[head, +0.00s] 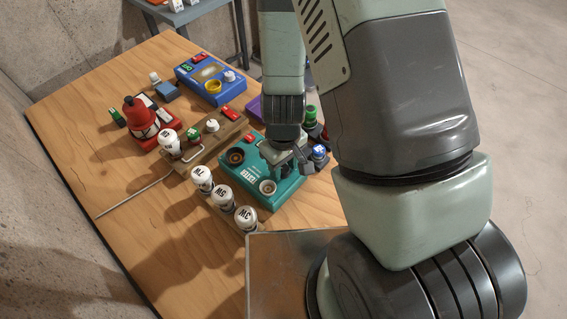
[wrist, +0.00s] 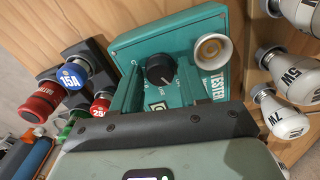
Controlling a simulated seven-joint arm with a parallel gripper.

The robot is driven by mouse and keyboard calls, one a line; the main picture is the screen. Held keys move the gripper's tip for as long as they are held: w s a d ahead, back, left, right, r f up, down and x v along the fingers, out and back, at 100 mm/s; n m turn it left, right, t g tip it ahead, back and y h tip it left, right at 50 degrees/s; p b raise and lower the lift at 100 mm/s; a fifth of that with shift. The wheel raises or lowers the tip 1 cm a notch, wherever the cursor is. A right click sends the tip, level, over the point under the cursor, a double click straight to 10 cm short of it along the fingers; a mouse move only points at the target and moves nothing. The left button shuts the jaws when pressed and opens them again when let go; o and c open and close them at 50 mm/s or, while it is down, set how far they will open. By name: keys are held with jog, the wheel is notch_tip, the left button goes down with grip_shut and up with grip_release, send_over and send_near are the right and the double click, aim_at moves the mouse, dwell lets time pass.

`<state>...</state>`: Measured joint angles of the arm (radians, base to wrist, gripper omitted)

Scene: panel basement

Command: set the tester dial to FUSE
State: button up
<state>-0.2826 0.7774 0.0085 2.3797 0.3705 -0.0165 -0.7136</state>
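The tester is a teal box (head: 287,191) on the wooden table in the head view. In the wrist view the tester (wrist: 205,25) fills the upper middle. Its round black dial (wrist: 160,68) has a white pointer mark toward the lower right; the small labels around it are too blurred to read. A pale-rimmed socket (wrist: 213,48) sits right of the dial. My gripper (head: 286,160) is over the tester. In the wrist view my gripper (wrist: 157,88) looks open, its fingers on either side of the dial with gaps; contact cannot be told. In the head view my gripper hides the dial.
White bulbs (head: 224,196) stand in a wooden rack along the tester's near-left side. Coloured fuses (wrist: 72,76) stand close by on the other side. A blue meter (head: 211,75), a red device (head: 143,122) and a thin rod (head: 135,194) are farther left.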

jog(key=c, duration=0.7)
jog(key=shift+m, duration=0.3)
jog(key=m, duration=0.3)
jog(key=shift+m, duration=2.5)
jog(key=o, duration=0.7)
jog(key=shift+o, duration=0.2)
